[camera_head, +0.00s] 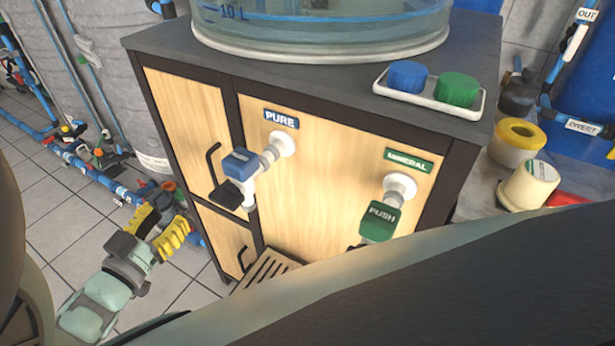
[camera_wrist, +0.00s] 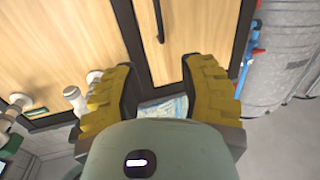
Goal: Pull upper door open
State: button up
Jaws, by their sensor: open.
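The upper door (camera_head: 188,120) is a narrow pale wood panel on the left of the dark-framed cabinet, and it looks closed. Its black bar handle (camera_head: 212,165) is near the door's right edge, partly behind the blue tap. My gripper (camera_head: 158,222) has yellow ridged fingers, open and empty, left of the cabinet and lower in the picture than the handle. In the wrist view, which looks upside down, the fingers (camera_wrist: 160,78) are spread wide. A black handle (camera_wrist: 159,20) on a wood door (camera_wrist: 205,25) appears above them, apart from both fingertips.
The blue PURE tap (camera_head: 238,165) juts out right of the handle. A lower door (camera_head: 222,236) with its own handle is below. The green MINERAL tap (camera_head: 380,220) is further right. Blue pipes (camera_head: 85,165) run along the floor at left. A tank (camera_head: 320,30) stands on top.

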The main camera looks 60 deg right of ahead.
aim_at(210, 164)
jog(key=x, duration=1.5)
jog(key=shift+d, duration=0.35)
jog(key=shift+w, duration=0.1)
grip_shut()
